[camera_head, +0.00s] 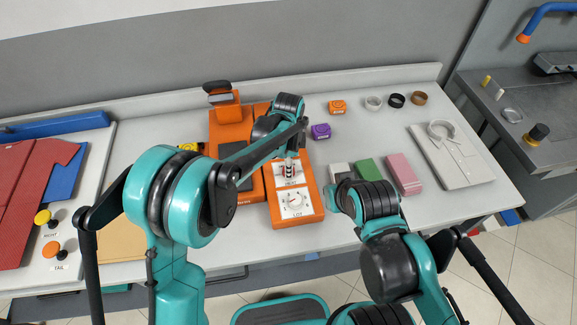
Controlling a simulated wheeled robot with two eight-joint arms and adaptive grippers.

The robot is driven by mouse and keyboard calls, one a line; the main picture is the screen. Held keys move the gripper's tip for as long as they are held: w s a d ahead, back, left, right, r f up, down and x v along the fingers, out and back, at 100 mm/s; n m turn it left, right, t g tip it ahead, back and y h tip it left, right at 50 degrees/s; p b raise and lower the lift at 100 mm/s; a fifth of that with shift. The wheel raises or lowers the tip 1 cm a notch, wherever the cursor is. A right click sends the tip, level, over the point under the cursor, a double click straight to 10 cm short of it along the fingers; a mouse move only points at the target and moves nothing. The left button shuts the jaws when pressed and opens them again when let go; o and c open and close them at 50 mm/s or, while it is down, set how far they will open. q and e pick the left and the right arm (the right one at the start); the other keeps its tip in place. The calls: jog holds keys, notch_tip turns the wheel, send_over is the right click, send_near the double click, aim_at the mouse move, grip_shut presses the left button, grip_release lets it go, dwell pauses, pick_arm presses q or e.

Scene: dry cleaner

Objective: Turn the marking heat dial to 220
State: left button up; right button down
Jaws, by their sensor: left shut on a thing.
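The orange marking machine (312,185) stands on the grey counter. The front panel carries a white plate marked HEAT, where the marking heat dial (289,173) sits. My left gripper (289,163) reaches down over this dial from above and is shut on it. The fingers cover much of the dial, so its setting cannot be read. Just below it is a second white dial (295,199) marked LOT, clear of the gripper. My right arm is at the lower right, but its gripper does not show.
A red garment (35,190) lies on the left board, with yellow and orange knobs near it. A purple item (320,131) and several small rings lie behind. Green (369,169) and pink (403,174) blocks stand right of the machine.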

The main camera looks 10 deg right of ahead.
pick_arm(q)
jog(key=m, duration=0.7)
dwell(0.6)
jog(key=o, duration=1.2)
jog(key=shift+c, duration=0.2)
notch_tip(320, 180, up, 12)
